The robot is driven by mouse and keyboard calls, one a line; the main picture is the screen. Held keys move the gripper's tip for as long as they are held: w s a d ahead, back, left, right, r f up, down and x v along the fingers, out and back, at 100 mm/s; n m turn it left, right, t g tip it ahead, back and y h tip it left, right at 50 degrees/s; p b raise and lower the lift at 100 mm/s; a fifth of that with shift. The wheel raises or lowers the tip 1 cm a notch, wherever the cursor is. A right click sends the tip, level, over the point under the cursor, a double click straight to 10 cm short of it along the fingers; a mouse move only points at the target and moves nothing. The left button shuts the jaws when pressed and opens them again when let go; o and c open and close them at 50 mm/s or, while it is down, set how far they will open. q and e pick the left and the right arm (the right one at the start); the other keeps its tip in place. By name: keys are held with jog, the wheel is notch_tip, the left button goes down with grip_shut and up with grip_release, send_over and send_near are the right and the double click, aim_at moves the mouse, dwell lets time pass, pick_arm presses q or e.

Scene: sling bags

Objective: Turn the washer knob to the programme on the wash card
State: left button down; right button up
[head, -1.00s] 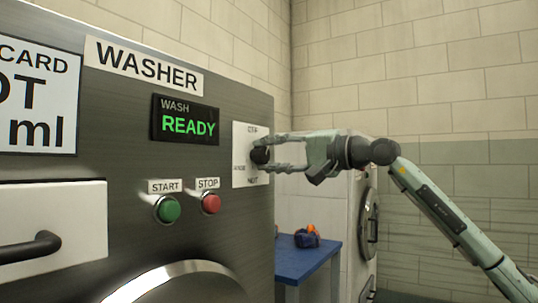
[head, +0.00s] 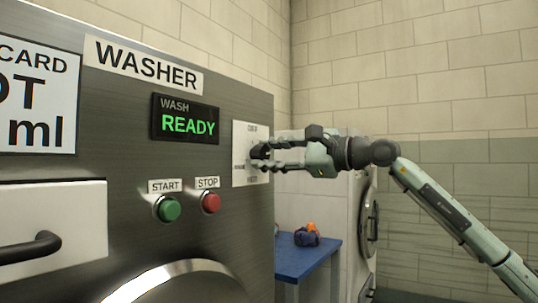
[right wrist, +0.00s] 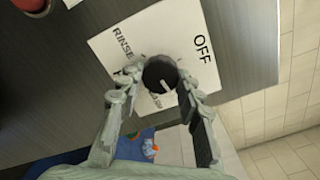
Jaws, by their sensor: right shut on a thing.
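The washer knob (right wrist: 160,72) is black and round, on a white dial plate (head: 240,160) on the washer front. My right gripper (head: 260,158) is shut on the knob, with one finger on each side of it in the right wrist view. A small pale mark shows on the knob's lower edge there. The plate reads OFF at right and RINSE at upper left in that view; other labels are partly hidden by the fingers. The wash card (head: 38,95) is cut off at the left of the head view, showing "OT" and "ml". My left gripper is not in view.
The display (head: 186,120) reads WASH READY. A green START button (head: 168,209) and a red STOP button (head: 211,203) sit below it. A drawer with a dark handle (head: 30,247) is at left. A blue table (head: 310,262) stands beyond the washer.

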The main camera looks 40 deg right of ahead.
jog(key=m, duration=0.3)
jog(key=shift+m, duration=0.4)
jog(key=m, duration=0.3)
jog(key=shift+m, duration=0.3)
jog(key=m, duration=0.2)
jog(key=shift+a+m, duration=0.1)
jog(key=shift+m, duration=0.2)
jog(key=m, duration=0.4)
jog(key=shift+s+m+p, duration=0.1)
jog(key=shift+m+p, duration=0.2)
jog(key=shift+p, duration=0.05)
jog(key=shift+m, duration=1.2)
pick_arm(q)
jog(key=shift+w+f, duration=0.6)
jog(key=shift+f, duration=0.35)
pick_arm(e)
jog(key=shift+a+m, duration=0.1)
jog(key=shift+m, duration=1.1)
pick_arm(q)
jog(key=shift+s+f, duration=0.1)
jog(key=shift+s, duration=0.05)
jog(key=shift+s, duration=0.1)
pick_arm(e)
jog(key=o, duration=1.2)
jog(key=shift+c, duration=0.2)
